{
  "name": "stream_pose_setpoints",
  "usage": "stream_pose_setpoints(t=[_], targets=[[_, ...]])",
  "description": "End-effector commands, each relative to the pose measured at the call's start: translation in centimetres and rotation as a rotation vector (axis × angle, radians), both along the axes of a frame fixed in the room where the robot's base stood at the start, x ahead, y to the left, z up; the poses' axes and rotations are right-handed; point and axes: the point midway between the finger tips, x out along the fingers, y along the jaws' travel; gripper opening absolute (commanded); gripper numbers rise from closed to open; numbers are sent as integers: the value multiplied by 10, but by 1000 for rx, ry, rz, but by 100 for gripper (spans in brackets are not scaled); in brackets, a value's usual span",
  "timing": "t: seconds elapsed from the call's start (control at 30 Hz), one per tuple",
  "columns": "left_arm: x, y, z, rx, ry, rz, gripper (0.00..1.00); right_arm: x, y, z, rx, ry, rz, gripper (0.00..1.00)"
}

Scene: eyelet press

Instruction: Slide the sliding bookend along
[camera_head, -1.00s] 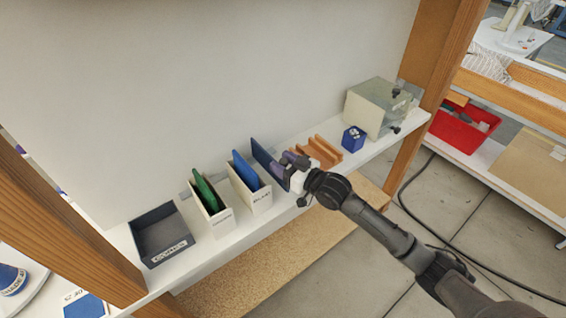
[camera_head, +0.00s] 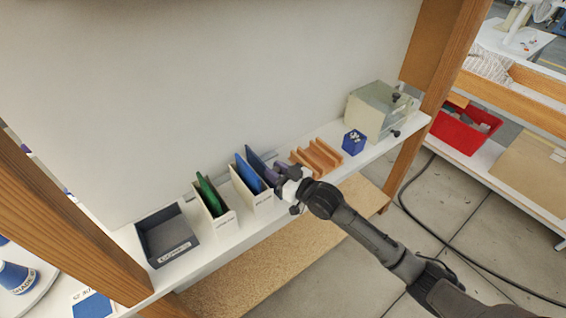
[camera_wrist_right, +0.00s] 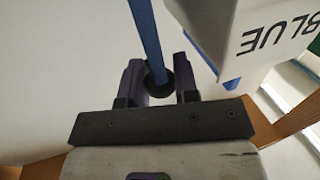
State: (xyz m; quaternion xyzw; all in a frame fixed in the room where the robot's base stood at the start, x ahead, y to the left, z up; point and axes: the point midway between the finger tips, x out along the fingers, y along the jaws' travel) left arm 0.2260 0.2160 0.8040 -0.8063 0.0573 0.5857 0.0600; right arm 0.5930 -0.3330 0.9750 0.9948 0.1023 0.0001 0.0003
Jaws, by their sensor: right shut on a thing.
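The sliding bookend (camera_head: 259,163) is an upright dark blue plate on the white shelf, just right of the blue-file box. In the right wrist view it shows edge-on as a blue strip (camera_wrist_right: 146,35), with a dark round knob (camera_wrist_right: 158,78) at its near end. My right gripper (camera_head: 279,173) is shut on the bookend, its two fingers (camera_wrist_right: 159,84) either side of the knob. The cream file box (camera_head: 262,203) with a blue folder stands close to the bookend; in the wrist view its side reads BLUE (camera_wrist_right: 265,35). My left gripper is not in view.
Left of it stand a cream box with a green folder (camera_head: 223,226) and a dark grey tray (camera_head: 170,254). Right are a wooden rack (camera_head: 318,156), a small blue cube-like holder (camera_head: 353,142) and a pale box (camera_head: 377,108). A wall backs the shelf.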

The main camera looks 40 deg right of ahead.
Motion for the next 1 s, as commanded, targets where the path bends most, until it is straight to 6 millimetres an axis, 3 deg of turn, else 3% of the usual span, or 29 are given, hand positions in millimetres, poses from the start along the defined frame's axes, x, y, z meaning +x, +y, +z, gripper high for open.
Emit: stream_pose_setpoints(t=[0.33,0.37,0.6,1.0], targets=[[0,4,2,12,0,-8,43,0,4,0,1,0,0,0],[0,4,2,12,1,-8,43,0,4,0,1,0,0,30],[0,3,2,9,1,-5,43,0,4,0,1,0,0,53],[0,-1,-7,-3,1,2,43,0,-4,-4,-1,1,0,54]])
